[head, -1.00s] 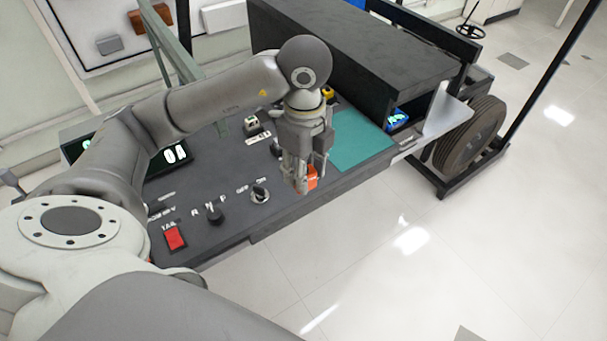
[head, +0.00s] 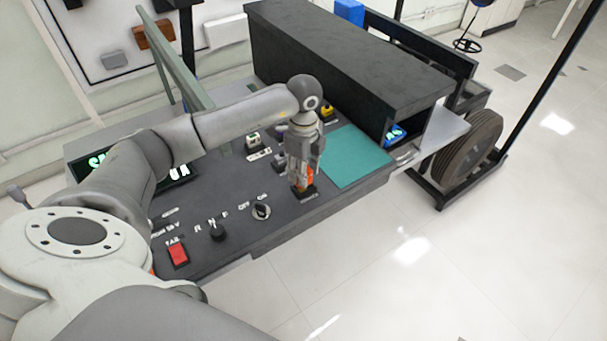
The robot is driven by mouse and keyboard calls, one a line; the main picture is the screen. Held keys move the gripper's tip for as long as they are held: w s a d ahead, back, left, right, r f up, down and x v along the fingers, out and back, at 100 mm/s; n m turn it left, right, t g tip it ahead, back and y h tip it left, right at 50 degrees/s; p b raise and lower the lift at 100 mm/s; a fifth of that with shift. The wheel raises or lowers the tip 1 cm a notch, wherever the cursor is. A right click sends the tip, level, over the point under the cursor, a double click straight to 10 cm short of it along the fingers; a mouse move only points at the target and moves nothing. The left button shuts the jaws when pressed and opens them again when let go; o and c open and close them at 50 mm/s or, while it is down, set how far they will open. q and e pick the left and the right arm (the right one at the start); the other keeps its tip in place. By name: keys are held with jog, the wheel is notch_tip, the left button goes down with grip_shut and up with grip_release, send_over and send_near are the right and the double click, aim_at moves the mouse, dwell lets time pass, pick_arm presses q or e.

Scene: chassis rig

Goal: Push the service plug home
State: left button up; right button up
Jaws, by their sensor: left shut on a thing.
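The orange service plug (head: 306,183) is at the front right of the dark panel, partly hidden by my left gripper's fingers. My left gripper (head: 302,177) points down and is shut on the plug. A black socket base (head: 305,194) shows right below the plug. The plug stands about upright at the base; I cannot tell how deep it sits. My right gripper is out of view.
The dark panel (head: 225,190) carries a rotary knob (head: 261,211), a black selector (head: 217,232) and a red switch (head: 178,255). A teal mat (head: 352,158) lies right of my gripper. A black housing (head: 345,60) rises behind. Open floor lies in front.

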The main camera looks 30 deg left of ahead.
pick_arm(q)
jog(key=shift+w+a+f, duration=0.15)
jog(key=shift+w+f, duration=0.15)
jog(key=shift+f, duration=0.1)
notch_tip(320, 180, down, 3)
jog(key=shift+w+r+p, duration=0.1)
jog(key=shift+p, duration=0.7)
jog(key=shift+f, duration=0.25)
jog(key=shift+f, duration=0.1)
jog(key=shift+f, duration=0.15)
jog(key=o, duration=1)
jog(key=shift+o, duration=0.2)
jog(key=shift+r, duration=0.2)
